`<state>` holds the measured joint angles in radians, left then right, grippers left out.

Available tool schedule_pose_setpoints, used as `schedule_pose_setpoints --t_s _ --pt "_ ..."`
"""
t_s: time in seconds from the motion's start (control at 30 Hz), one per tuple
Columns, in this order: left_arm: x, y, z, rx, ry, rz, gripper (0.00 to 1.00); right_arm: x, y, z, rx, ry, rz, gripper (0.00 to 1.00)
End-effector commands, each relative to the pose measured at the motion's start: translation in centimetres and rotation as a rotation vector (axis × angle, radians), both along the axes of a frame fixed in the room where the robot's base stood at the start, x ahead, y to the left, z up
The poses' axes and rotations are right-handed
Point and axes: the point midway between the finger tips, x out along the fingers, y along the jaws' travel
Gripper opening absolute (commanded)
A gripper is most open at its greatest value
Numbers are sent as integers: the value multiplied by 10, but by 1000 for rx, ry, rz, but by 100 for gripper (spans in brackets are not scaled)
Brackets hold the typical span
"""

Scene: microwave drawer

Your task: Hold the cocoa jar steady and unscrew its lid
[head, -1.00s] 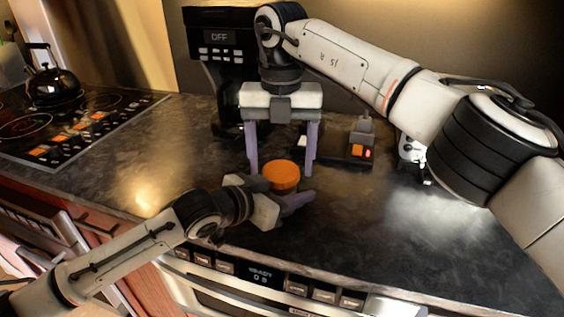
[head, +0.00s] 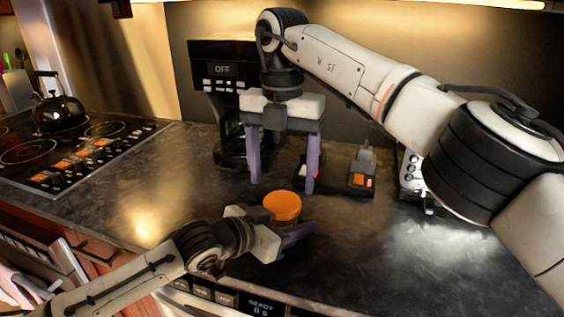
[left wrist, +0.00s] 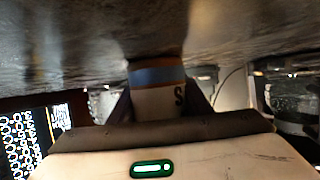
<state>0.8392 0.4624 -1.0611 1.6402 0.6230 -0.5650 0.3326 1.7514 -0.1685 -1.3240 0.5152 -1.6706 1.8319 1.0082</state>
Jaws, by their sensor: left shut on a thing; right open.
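The cocoa jar's round orange lid (head: 282,206) shows in the head view near the counter's front edge. My left gripper (head: 284,236) is shut on the jar below the lid and hides most of its body there. In the left wrist view the jar (left wrist: 158,98) shows as a pale cylinder with a blue band and a dark letter, between the fingers. The lid is on top of the jar; I cannot tell whether it is loose. My right gripper (head: 282,187) is open and empty above and behind the lid, its two purple fingers pointing down.
A coffee machine (head: 223,80) stands behind my right gripper. A dark board with orange and red parts (head: 345,178) lies right of it. A black kettle (head: 60,110) stands on the stove (head: 70,155) at left. The counter is clear at left and right of the jar.

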Motion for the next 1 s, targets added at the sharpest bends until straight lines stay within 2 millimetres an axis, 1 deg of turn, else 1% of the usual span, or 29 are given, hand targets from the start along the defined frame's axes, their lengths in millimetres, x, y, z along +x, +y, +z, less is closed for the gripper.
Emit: schedule_pose_setpoints --t_s 0.03,0.1,0.2,0.3,0.43,0.67,0.7,0.73,0.93,1.0 --pt "0 0 0 -1 -1 0 0 0 -1 -11 0 3 1 71" --pt "0 0 0 -1 -1 0 0 0 0 -22 1 3 2 71" --pt "0 0 1 -1 -1 0 0 0 0 -35 0 2 1 71" --pt "0 0 1 -1 -1 0 0 0 0 -44 0 1 1 71" --pt "0 0 1 -1 -1 0 0 0 0 -49 0 1 1 71" --pt "0 0 0 -1 -1 0 0 0 0 -50 0 0 1 71" --pt "0 0 0 -1 -1 0 0 0 0 -50 0 0 1 70" --pt "0 0 0 -1 -1 0 0 0 0 -50 0 0 1 65" --pt "0 0 0 -1 -1 0 0 0 0 -50 0 0 1 31" --pt "0 0 0 -1 -1 0 0 0 0 -50 0 0 1 29"
